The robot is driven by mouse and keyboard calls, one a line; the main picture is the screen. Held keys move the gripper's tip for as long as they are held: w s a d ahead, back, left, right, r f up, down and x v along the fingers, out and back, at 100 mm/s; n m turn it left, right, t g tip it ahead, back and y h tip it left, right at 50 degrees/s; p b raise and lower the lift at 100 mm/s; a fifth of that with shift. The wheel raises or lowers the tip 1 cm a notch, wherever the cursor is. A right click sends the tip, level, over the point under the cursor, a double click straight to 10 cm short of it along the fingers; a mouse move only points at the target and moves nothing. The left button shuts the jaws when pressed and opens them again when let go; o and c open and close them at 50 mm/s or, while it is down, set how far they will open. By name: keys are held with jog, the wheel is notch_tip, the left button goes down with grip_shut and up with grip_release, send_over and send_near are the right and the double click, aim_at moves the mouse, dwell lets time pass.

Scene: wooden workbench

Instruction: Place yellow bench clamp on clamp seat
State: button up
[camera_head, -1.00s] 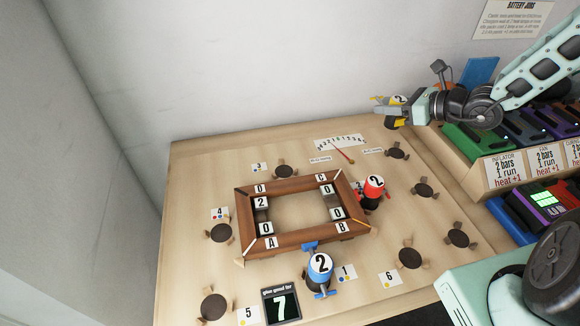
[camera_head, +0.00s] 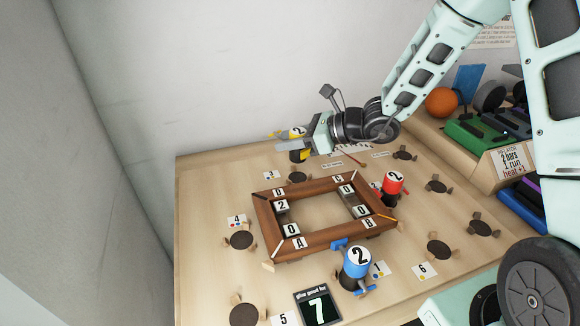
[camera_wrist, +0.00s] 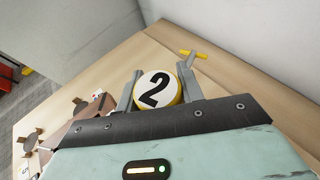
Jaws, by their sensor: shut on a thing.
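The yellow bench clamp (camera_head: 298,156) has a white top marked 2 and a yellow handle at its left. My gripper (camera_head: 304,145) is shut on it and holds it above the far part of the bench. In the wrist view, the clamp (camera_wrist: 154,90) sits upright between the fingers of my gripper (camera_wrist: 158,84). The dark round clamp seat by card 3 (camera_head: 300,178) lies below and near the clamp in the picture. Other seats lie by card 4 (camera_head: 241,240), by card 5 (camera_head: 243,315) and at the right (camera_head: 405,155).
A wooden frame (camera_head: 262,217) stands mid-bench. A red clamp (camera_head: 392,184) is at its right side and a blue clamp (camera_head: 355,264) at its front. A small dark display reading 7 (camera_head: 318,308) lies at the front.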

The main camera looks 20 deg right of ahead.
aim_at(291, 160)
jog(key=shift+f, duration=2.9)
jog(key=shift+f, duration=0.1)
jog(key=o, duration=1.2)
